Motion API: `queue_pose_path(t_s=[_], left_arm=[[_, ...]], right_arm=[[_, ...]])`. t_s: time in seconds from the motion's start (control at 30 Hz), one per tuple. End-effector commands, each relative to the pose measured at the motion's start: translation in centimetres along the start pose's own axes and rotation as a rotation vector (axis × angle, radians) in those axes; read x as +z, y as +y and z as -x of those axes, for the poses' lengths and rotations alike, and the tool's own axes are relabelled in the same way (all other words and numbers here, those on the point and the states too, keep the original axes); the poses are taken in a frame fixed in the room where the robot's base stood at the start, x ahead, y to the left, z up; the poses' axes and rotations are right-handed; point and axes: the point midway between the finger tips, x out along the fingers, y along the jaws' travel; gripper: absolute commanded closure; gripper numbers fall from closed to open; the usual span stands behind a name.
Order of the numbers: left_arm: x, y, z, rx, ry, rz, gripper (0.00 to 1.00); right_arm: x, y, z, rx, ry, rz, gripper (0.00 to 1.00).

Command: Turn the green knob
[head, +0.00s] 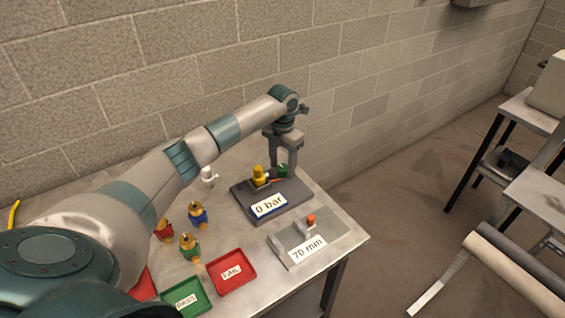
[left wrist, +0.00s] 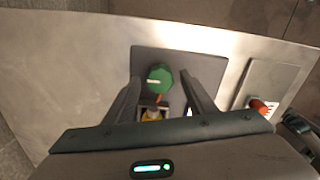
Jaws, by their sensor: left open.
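The green knob (head: 283,170) is on the dark test block (head: 293,200) marked "0 bar", beside a yellow and brass fitting (head: 259,175). In the left wrist view the green knob (left wrist: 160,79) lies between the fingers and a little beyond them, with a light mark on its face. My left gripper (head: 284,160) points down over the block from above the knob. It is open, one finger on each side of the knob, and it holds nothing. Whether a finger touches the knob cannot be told. My right gripper is in neither view.
A "70 mm" plate (head: 335,238) with an orange-red knob (head: 311,220) is nearer the table's front right. A red FAIL tray (head: 245,284), a green PASS tray (head: 197,291) and several coloured valves stand to the left. The brick wall is close behind.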

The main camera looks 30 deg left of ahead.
Motion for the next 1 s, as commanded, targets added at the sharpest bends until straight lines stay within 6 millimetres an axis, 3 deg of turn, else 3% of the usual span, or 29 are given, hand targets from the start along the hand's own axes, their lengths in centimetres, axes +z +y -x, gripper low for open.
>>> queue_pose_path(t_s=[0.37, 0.57, 1.0], left_arm=[[0.0, 0.0, -0.5, 0.001, -0.001, 0.0, 0.5], [0.0, 0.0, -0.5, 0.001, -0.001, 0.0, 0.91], [0.0, 0.1, -0.6, 0.002, -0.001, -0.05, 0.91]], right_arm=[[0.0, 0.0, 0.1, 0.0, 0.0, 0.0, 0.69], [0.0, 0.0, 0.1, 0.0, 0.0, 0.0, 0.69], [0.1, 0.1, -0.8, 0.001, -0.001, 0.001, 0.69]])
